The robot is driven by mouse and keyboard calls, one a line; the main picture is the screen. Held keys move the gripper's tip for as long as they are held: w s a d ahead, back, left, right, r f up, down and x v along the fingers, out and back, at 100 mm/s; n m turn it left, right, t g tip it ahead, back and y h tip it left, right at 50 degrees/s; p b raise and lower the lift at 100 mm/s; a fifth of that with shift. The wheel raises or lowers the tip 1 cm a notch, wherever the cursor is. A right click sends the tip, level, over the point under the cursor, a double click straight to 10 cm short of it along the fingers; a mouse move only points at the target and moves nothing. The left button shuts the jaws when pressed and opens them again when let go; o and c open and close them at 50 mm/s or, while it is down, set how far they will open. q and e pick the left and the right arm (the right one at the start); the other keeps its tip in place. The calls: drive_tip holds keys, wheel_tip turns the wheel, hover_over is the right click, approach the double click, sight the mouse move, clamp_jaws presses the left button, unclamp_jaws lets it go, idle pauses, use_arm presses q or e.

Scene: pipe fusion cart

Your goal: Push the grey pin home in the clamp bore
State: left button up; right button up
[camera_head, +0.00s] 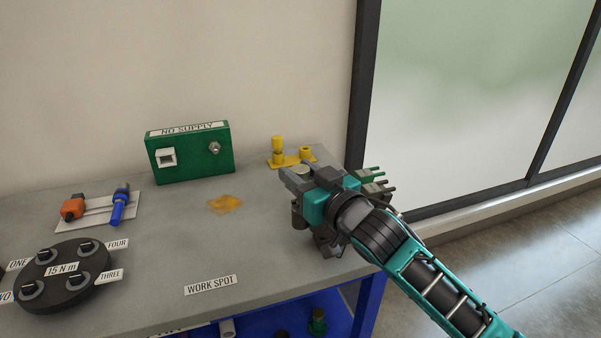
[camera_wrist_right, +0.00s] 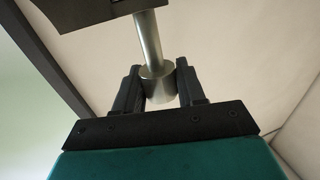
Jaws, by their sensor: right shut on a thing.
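My right gripper (camera_head: 299,180) is over the right end of the bench, its arm coming in from the lower right. In the right wrist view the black fingers of this gripper (camera_wrist_right: 158,84) are shut on the thick head of the grey pin (camera_wrist_right: 148,42). The pin's thinner shaft runs up to a dark block (camera_wrist_right: 82,12) at the top edge, which may be the clamp. I cannot tell how deep the shaft sits in it. In the head view the gripper hides most of what is at its tips. My left gripper is not in view.
Yellow fittings (camera_head: 292,158) stand just behind the gripper. Green forked parts (camera_head: 374,184) show at its right. A green NO SUPPLY box (camera_head: 190,158), an orange patch (camera_head: 225,204) and a dark round stand (camera_head: 66,283) are further left. The bench near the WORK SPOT label (camera_head: 211,284) is clear.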

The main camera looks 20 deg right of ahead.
drive_tip(key=shift+f+b, duration=1.35)
drive_tip(key=shift+f, duration=0.9)
drive_tip(key=o, duration=1.1)
drive_tip(key=shift+o, duration=0.2)
drive_tip(key=v, duration=1.3)
drive_tip(key=s+a+f+g+h, duration=0.1)
drive_tip(key=s+f+g, duration=0.2)
drive_tip(key=f, duration=1)
drive_tip(key=s+a+f+g+h+p, duration=0.1)
drive_tip(key=s+f+g+h, duration=0.1)
drive_tip(key=s+f, duration=0.6)
wheel_tip(320, 180, down, 6)
drive_tip(key=shift+s+f+m+g, duration=0.2)
drive_tip(key=shift+m+g, duration=0.2)
drive_tip(key=shift+g, duration=0.3)
